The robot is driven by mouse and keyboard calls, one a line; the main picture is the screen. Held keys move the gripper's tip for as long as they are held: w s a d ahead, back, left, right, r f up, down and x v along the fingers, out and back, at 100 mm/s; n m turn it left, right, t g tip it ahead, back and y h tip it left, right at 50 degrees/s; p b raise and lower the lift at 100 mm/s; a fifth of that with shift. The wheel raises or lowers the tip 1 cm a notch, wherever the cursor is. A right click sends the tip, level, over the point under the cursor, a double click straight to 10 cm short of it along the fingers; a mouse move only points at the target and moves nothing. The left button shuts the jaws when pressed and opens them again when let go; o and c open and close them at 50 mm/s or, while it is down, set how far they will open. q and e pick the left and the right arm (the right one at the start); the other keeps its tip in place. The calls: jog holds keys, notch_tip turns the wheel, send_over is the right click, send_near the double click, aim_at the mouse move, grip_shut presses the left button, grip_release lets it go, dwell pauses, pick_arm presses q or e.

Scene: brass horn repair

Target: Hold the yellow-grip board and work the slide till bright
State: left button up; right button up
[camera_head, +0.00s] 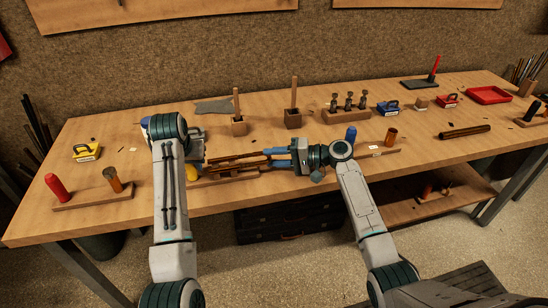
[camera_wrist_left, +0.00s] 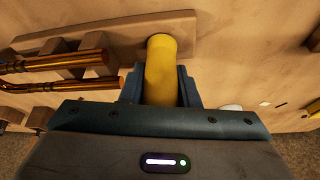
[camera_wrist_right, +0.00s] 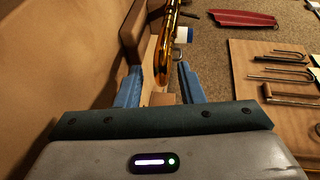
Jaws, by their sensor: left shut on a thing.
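The yellow grip (camera_head: 193,174) stands at the left end of its wooden board (camera_wrist_left: 205,40). My left gripper (camera_wrist_left: 160,85) is shut on the grip, with a blue finger on each side; the head view shows it partly hidden behind my left arm. The brass slide (camera_head: 232,162) lies on blocks along the board, and its tubes show in the left wrist view (camera_wrist_left: 70,62). My right gripper (camera_head: 280,157) is at the slide's right end. In the right wrist view its fingers (camera_wrist_right: 160,85) are apart, with a brass tube (camera_wrist_right: 165,45) between and ahead of them, touching neither finger visibly.
A board with a red grip (camera_head: 55,186) is at the left, below a yellow block (camera_head: 86,152). A board with a blue grip (camera_head: 350,134) is right of my right gripper. Wooden posts (camera_head: 237,108) stand behind the slide. A red tray (camera_head: 489,95) is far right.

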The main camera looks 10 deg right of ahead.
jog(key=v, duration=1.2)
dwell(0.3)
jog(key=shift+x, duration=1.05)
jog(key=x, duration=1.1)
jog(key=shift+a, duration=0.35)
jog(key=shift+f, duration=0.1)
grip_shut()
